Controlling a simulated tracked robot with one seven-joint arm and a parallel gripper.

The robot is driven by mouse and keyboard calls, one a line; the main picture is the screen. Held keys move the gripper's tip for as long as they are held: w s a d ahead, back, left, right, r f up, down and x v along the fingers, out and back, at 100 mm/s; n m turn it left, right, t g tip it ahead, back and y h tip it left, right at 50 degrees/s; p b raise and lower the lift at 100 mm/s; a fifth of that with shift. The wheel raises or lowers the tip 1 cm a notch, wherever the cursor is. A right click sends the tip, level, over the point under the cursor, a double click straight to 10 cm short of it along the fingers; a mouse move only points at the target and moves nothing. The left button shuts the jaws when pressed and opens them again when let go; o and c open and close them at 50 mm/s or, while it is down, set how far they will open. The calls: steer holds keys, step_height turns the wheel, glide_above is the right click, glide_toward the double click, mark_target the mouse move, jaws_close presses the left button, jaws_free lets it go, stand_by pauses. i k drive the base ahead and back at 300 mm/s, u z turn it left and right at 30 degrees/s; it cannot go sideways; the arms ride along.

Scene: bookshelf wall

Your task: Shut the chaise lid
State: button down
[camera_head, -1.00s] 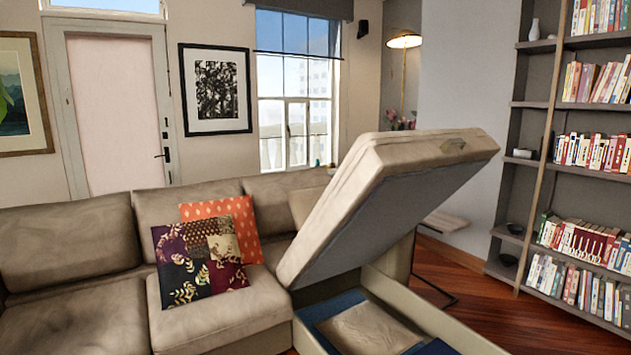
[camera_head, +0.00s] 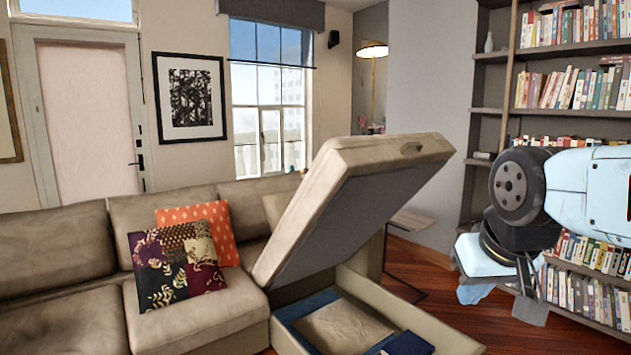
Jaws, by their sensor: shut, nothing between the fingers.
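The chaise lid (camera_head: 345,185) is a thick beige cushion with a grey underside. It stands raised at a steep slant, its low end by the sofa seat and its high end towards the upper right.
The beige sofa (camera_head: 60,250) holds a patterned cushion (camera_head: 172,265) and an orange cushion (camera_head: 212,225). A small side table (camera_head: 412,222) stands behind the lid. A tall bookshelf (camera_head: 490,100) full of books fills the right side. Some wooden floor (camera_head: 405,270) is clear between chaise and shelf.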

mark_target(358, 191)
steer(key=u, duration=0.1)
steer(key=i, duration=1)
steer(key=z, duration=0.1)
